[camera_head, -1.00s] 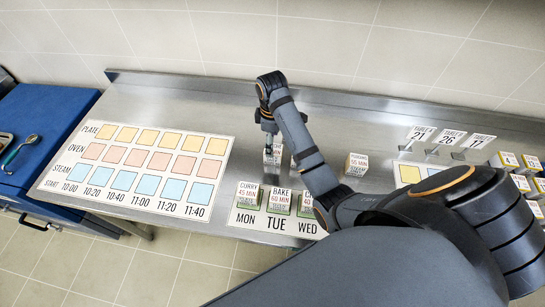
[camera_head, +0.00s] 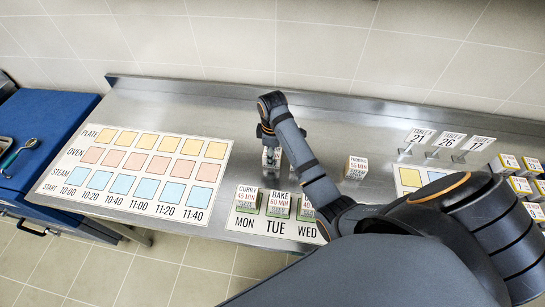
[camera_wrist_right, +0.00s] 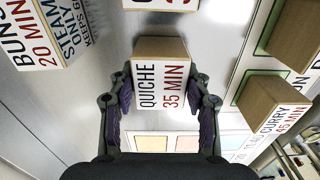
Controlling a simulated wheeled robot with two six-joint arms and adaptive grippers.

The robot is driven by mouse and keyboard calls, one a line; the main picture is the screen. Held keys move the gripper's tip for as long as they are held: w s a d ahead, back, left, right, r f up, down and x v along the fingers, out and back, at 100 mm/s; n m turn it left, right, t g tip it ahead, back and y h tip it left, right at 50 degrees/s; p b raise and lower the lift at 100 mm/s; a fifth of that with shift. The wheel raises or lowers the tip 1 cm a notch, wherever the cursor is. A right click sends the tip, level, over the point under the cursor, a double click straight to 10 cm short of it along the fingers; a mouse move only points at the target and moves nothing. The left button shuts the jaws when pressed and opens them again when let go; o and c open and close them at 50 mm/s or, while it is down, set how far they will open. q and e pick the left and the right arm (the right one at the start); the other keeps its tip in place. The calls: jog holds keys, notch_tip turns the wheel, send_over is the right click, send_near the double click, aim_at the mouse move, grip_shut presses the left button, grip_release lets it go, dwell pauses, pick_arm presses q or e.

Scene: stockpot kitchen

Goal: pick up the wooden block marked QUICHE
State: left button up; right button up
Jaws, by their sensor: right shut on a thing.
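The wooden block marked QUICHE (camera_wrist_right: 162,82), with a white label reading 35 MIN, sits between the fingers of my right gripper (camera_wrist_right: 160,98) in the right wrist view. The fingers press on its two sides. In the head view the block (camera_head: 271,159) shows small under my right gripper (camera_head: 269,142), at the steel counter behind the weekday card. I cannot tell whether it is lifted off the counter. My left gripper is out of view.
Blocks marked CURRY (camera_head: 246,199) and BAKE (camera_head: 279,204) stand on the weekday card (camera_head: 243,224) in front. A PUDDING block (camera_head: 355,168) stands to the right. A time chart (camera_head: 131,173) lies at left. The counter (camera_head: 215,100) behind is clear.

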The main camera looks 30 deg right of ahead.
jog(key=shift+c, duration=0.8)
jog(key=shift+r, duration=0.2)
notch_tip(320, 180, up, 4)
jog(key=shift+w+r+p, duration=0.1)
jog(key=shift+p, duration=0.4)
notch_tip(320, 180, up, 5)
jog(key=p, duration=0.4)
jog(key=shift+r+p, duration=0.35)
jog(key=shift+p, duration=0.3)
jog(key=shift+f, duration=0.15)
